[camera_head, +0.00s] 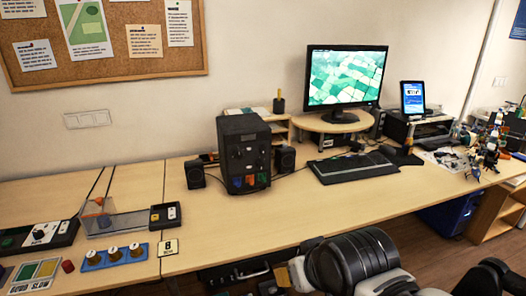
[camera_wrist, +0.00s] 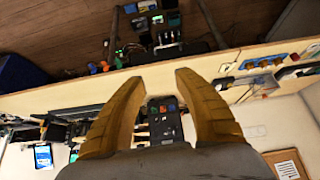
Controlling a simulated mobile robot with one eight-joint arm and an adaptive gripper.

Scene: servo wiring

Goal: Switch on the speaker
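Two small black speakers stand on the desk in the head view: the left speaker (camera_head: 195,174) and the right speaker (camera_head: 285,159), one on each side of a tall black cabinet (camera_head: 240,150). Their switches are too small to make out. My gripper (camera_wrist: 159,78) shows in the wrist view with its two tan fingers spread apart and nothing between the tips. The cabinet (camera_wrist: 165,122) shows beyond the fingers in that view, upside down. I cannot make out the speakers there. In the head view my dark arm is at the bottom, in front of the desk and apart from the speakers.
A monitor (camera_head: 345,77) stands on a round wooden stand, with a black keyboard (camera_head: 352,167) in front. A panel with knobs (camera_head: 113,255) and a clear-sided box (camera_head: 128,221) lie at left. The desk in front of the cabinet is bare (camera_head: 260,215).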

